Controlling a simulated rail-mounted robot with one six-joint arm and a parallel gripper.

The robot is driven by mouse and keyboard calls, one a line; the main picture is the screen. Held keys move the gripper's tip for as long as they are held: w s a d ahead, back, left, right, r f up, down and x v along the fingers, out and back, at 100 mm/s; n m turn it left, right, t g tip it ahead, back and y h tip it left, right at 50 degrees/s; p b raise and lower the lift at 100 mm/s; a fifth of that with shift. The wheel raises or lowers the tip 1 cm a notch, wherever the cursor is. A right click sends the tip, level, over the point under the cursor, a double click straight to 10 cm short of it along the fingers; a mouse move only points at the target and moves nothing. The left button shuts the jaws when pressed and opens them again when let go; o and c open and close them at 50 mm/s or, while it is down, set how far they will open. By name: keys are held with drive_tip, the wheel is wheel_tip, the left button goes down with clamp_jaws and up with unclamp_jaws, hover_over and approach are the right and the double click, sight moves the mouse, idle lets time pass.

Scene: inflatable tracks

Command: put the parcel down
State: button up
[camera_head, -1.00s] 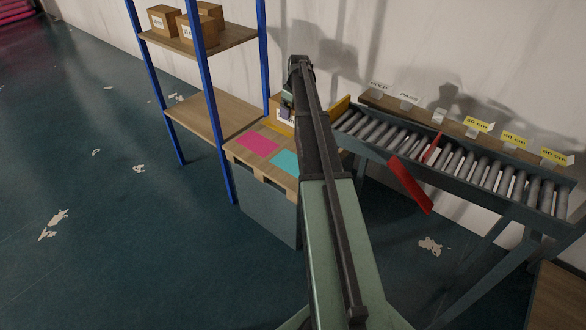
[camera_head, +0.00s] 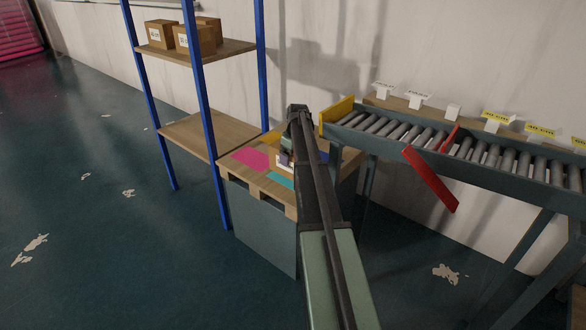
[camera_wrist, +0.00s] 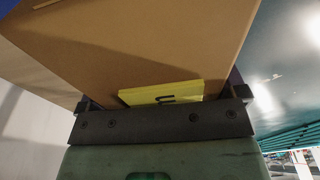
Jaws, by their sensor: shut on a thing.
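The parcel, a brown cardboard box (camera_wrist: 130,45) with a yellow label, fills most of the wrist view. My gripper (camera_wrist: 163,108) is shut on it, with dark fingers at either side of the box. In the head view my gripper (camera_head: 286,156) is over the wooden-topped stand (camera_head: 262,189), and my arm hides most of the parcel. I cannot tell whether the parcel touches the stand. On the stand lie a pink sheet (camera_head: 250,158) and a teal sheet (camera_head: 280,179), the teal one partly hidden.
A blue-post shelf (camera_head: 205,135) with several boxes (camera_head: 160,34) on top stands left of the stand. A roller conveyor (camera_head: 480,150) with a yellow end plate (camera_head: 337,110), a slanted red bar (camera_head: 430,180) and small label signs runs right. Open floor lies left.

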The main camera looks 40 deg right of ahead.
wheel_tip(320, 180, down, 3)
drive_tip(key=shift+f+b, duration=0.2)
drive_tip(key=shift+b, duration=0.7)
drive_tip(key=shift+r, duration=0.25)
drive_tip(key=shift+f, duration=0.25)
drive_tip(key=o, duration=1.2)
drive_tip(key=shift+r, duration=0.1)
drive_tip(key=shift+c, duration=0.2)
drive_tip(key=r+p, duration=0.4)
drive_tip(key=p, duration=0.1)
drive_tip(key=shift+s+r, duration=0.25)
drive_tip(key=shift+r, duration=0.1)
drive_tip(key=shift+f, duration=0.2)
